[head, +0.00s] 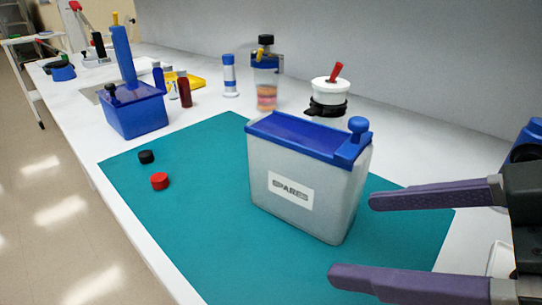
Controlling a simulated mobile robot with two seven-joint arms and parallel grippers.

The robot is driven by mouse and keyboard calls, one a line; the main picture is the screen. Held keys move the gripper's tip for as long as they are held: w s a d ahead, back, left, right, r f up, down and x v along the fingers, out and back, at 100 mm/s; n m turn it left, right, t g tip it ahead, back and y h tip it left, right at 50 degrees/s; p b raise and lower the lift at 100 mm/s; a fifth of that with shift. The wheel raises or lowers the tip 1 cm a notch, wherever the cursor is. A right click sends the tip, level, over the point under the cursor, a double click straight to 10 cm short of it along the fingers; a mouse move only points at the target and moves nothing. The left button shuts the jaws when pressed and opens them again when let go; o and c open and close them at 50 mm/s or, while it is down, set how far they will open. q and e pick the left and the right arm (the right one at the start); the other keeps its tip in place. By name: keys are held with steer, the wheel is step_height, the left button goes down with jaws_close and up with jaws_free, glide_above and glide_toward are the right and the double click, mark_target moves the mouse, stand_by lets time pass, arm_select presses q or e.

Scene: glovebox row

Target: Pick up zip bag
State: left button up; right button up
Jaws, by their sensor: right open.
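The thing that best fits the zip bag (304,180) is a grey-white, box-shaped pouch labelled SPARES. It has a blue top strip and a blue round knob at its right end. It stands upright on the teal mat (210,255). My right gripper (350,239) comes in from the right edge with its two purple fingers apart. The fingers are empty and their tips point toward the pouch's lower right side. In the picture the tips lie close to it; I cannot tell the exact gap. My left gripper is out of view.
A black cap (147,157) and a red cap (160,181) lie on the mat's left part. A blue box (135,113), a layered jar (266,80) and a white-topped container (330,93) stand behind. The wall (430,80) runs along the back. The mat's front left is clear.

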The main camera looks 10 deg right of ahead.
mark_target(357, 205)
steer(key=shift+y, duration=0.5)
steer(key=d+f+b, duration=0.1)
steer(key=b, duration=0.1)
steer(key=w+d+f+b, duration=0.1)
steer(key=b, duration=0.1)
steer(key=shift+w+d+f+b, duration=0.2)
steer(key=shift+w+f+b, duration=0.1)
steer(key=shift+f+b, duration=0.1)
steer(key=w+d+b, duration=0.1)
steer(key=w+d+t+b, duration=0.1)
steer(key=b, duration=0.1)
steer(key=shift+d+r, duration=0.1)
steer(key=shift+d, duration=0.3)
steer(key=shift+w+t, duration=0.25)
steer(key=shift+t, duration=0.05)
steer(key=b+x, duration=0.1)
steer(key=x, duration=0.2)
steer(key=shift+a+r, duration=0.2)
steer(key=shift+b+x, duration=0.5)
steer(key=shift+x, duration=2.7)
steer(key=shift+s+a, duration=0.1)
steer(key=c, duration=1.4)
steer(key=shift+r, duration=0.1)
